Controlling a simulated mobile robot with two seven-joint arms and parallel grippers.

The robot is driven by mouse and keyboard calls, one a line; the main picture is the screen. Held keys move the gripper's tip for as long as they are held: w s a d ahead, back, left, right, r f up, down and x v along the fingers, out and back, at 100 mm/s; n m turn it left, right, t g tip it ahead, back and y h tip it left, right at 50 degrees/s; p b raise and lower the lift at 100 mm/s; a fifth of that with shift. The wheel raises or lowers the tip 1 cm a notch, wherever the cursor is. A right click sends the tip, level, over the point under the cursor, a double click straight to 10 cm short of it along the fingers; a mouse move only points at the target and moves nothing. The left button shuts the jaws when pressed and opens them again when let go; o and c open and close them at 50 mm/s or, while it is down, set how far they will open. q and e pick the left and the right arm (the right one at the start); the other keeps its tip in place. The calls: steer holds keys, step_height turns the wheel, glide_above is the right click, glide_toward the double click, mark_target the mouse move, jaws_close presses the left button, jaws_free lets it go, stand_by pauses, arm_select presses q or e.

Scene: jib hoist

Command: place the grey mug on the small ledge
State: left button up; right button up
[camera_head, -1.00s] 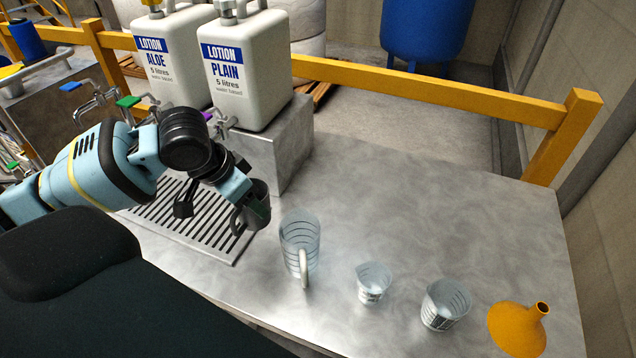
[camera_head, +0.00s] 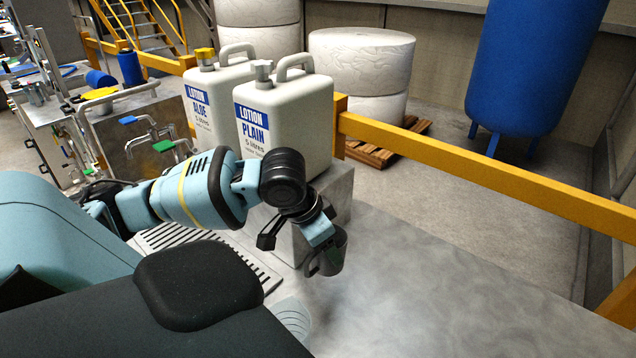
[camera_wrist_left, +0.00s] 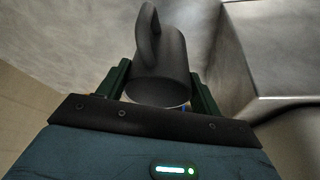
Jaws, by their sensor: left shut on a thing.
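The grey mug (camera_head: 331,257) is held in the air by my left gripper (camera_head: 322,238), close to the front right corner of the metal block under the lotion containers. In the left wrist view the mug (camera_wrist_left: 163,68) sits between the two fingers, with its handle towards the top left. The gripper is shut on it. The mug looks tilted in the head view, and its inside is hidden. I cannot pick out with certainty which surface is the small ledge. My right gripper is not in view.
The ALOE container (camera_head: 204,98) and PLAIN container (camera_head: 284,118) stand on the metal block (camera_head: 338,205). A slotted drip tray (camera_head: 178,237) lies left. The metal tabletop (camera_head: 440,290) is clear on the right.

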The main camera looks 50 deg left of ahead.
mark_target(324, 259)
arm_select(q)
step_height(324, 259, down, 4)
steer(key=shift+f+b, duration=0.3)
steer(key=shift+f, duration=0.4)
step_height(324, 259, down, 4)
steer(key=shift+r, duration=0.15)
steer(key=shift+f, duration=0.35)
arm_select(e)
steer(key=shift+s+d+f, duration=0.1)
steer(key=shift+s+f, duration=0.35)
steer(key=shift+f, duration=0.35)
arm_select(q)
steer(key=o, duration=1)
steer(key=shift+f, duration=0.15)
